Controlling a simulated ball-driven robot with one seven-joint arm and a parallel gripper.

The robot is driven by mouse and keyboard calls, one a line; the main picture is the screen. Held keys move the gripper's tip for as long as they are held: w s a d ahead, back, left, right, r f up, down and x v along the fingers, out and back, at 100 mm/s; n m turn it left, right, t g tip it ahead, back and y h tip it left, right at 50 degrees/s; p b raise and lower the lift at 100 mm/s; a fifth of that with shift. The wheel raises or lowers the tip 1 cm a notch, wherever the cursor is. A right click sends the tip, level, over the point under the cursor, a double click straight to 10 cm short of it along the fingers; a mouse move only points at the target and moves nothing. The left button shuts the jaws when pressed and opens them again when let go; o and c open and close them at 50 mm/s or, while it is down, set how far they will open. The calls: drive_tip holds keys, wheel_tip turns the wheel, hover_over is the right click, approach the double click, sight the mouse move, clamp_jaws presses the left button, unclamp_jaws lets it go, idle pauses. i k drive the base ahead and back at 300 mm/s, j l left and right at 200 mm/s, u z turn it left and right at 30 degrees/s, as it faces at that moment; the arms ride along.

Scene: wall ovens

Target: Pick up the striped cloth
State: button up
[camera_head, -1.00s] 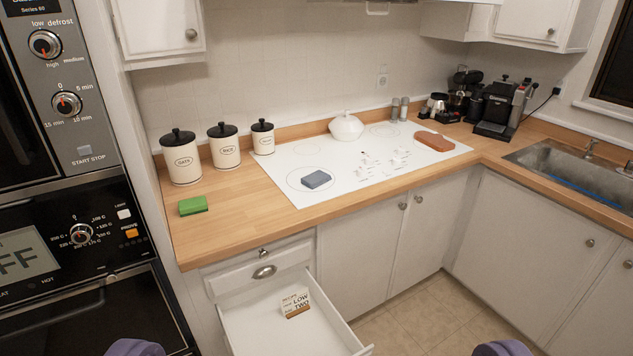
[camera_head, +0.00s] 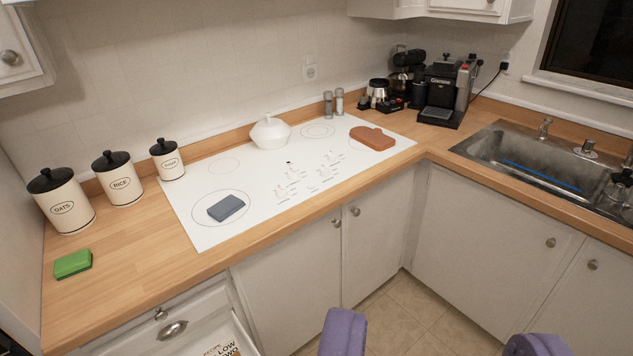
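I see no striped cloth in view. A folded dark grey-blue item (camera_head: 226,207) lies on the left front ring of the white cooktop (camera_head: 200,232), with no stripes that I can make out. My gripper (camera_head: 440,338) shows as two purple fingers at the bottom edge. They are wide apart with only floor visible between them, so it is open and empty. It is in front of the lower cabinets, apart from the counter.
A green sponge (camera_head: 73,263) lies on the wooden counter (camera_head: 140,262) at left, near canisters (camera_head: 122,183). A brown board-like item (camera_head: 372,138), white pot (camera_head: 270,133), coffee machine (camera_head: 440,95) and sink (camera_head: 495,143) stand farther right. An open drawer (camera_head: 215,335) juts out below.

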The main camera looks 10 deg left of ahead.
sight(231, 204)
drive_tip(key=i+l+z, duration=0.1)
drive_tip(key=i+z, duration=0.25)
drive_tip(key=i, duration=0.2)
drive_tip(key=i+z, duration=0.35)
drive_tip(key=i, duration=0.2)
drive_tip(key=i+u, duration=0.55)
drive_tip(key=u, duration=0.15)
drive_tip(key=i+u, duration=0.35)
drive_tip(key=i+j+u, duration=0.2)
drive_tip(key=i+u, duration=0.25)
drive_tip(key=i, duration=0.15)
drive_tip(key=i+u, duration=0.4)
drive_tip(key=i, duration=0.2)
